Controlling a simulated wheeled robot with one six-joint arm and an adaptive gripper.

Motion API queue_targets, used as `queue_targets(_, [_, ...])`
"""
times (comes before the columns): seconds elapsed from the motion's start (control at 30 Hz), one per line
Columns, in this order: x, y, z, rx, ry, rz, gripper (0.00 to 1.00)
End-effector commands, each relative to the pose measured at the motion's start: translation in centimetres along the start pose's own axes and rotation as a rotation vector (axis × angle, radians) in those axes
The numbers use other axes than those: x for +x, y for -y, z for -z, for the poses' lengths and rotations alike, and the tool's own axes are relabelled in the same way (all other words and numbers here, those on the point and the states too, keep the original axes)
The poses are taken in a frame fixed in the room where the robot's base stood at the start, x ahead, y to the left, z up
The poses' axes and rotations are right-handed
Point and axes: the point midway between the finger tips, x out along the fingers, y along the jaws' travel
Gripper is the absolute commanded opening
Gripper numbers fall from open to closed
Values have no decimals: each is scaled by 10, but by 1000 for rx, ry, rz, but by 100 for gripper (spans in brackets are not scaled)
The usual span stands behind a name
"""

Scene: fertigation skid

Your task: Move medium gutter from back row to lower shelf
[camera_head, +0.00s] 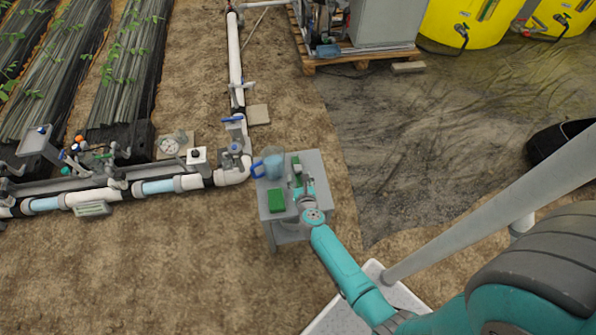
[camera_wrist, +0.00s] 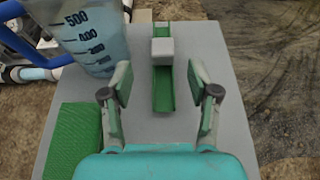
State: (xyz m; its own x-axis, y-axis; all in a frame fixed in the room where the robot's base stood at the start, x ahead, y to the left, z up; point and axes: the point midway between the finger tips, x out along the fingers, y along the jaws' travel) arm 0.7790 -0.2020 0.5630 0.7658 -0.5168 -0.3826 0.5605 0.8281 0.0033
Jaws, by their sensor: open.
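My gripper (camera_wrist: 158,88) is open and empty, pointing down over a small grey table (camera_wrist: 238,120). In the head view my gripper (camera_head: 305,190) hangs above the same table (camera_head: 314,162). A narrow green strip (camera_wrist: 163,92) lies on the top, with a grey block (camera_wrist: 162,50) across its middle. Its near part lies between my two green-padded fingers, which look apart from it. The strip also shows in the head view (camera_head: 296,165). I cannot tell whether it is a gutter. No row of gutters and no lower shelf can be made out.
A measuring jug (camera_wrist: 88,35) with a blue handle stands left of the strip. A flat green block (camera_wrist: 72,142) lies at the near left. White pipework with valves (camera_head: 232,170) runs beside the table. Yellow tanks (camera_head: 465,20) stand farther back. The tabletop's right side is clear.

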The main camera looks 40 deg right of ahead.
Motion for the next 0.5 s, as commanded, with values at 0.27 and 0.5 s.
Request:
queue_targets(0.27, [18, 1, 0, -3, 0, 1, 60])
queue_targets(0.5, [48, 4, 2, -4, -1, 2, 60])
